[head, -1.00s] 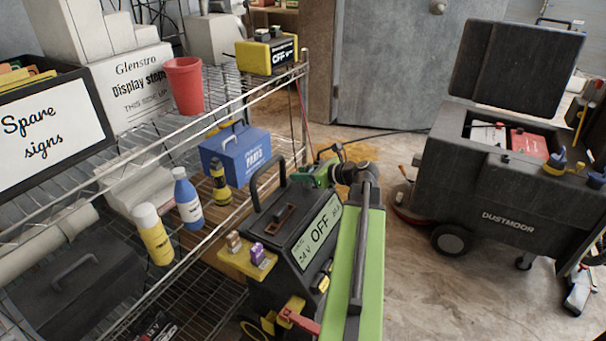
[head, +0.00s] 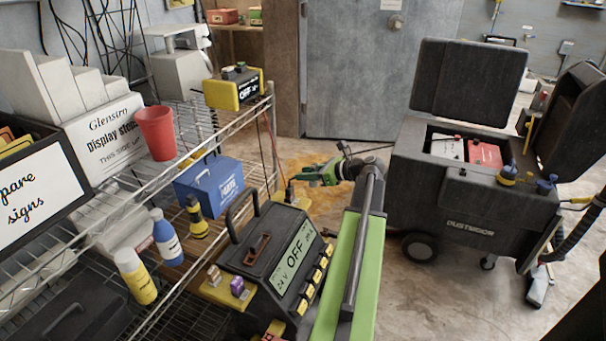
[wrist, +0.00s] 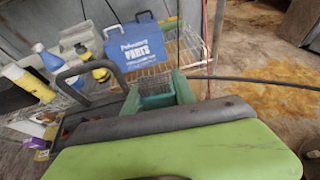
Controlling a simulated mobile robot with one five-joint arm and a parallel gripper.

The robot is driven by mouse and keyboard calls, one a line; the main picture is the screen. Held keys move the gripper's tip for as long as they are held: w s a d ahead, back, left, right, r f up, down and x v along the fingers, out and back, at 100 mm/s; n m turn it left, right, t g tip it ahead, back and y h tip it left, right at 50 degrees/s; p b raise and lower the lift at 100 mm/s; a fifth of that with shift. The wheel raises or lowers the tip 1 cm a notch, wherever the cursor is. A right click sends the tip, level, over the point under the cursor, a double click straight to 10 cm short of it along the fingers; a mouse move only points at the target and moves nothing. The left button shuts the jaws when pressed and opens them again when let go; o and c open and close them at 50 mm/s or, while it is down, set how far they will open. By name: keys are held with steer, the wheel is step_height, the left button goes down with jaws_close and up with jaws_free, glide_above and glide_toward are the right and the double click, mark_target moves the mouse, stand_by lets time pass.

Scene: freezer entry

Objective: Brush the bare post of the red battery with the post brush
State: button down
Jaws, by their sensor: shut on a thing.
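The red battery (head: 485,154) sits in the open top bay of the dark Dustmoor machine (head: 470,205), at the right of the head view. Its posts are too small to tell apart. My green gripper (head: 318,176) is left of the machine and well apart from the battery. In the wrist view my gripper (wrist: 157,92) is shut, with a dark grey block between its green jaws. I take this for the post brush, but its bristles and most of its shape are hidden.
A paler battery (head: 447,149) lies beside the red one. The machine's lid (head: 468,80) stands open. A charger (head: 275,255) marked OFF is at front centre. A wire shelf (head: 190,255) holds a blue parts box (head: 208,183) and bottles. Floor shows between shelf and machine.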

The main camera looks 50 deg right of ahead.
steer(key=shift+r+p, duration=1.85)
steer(key=shift+r, duration=0.1)
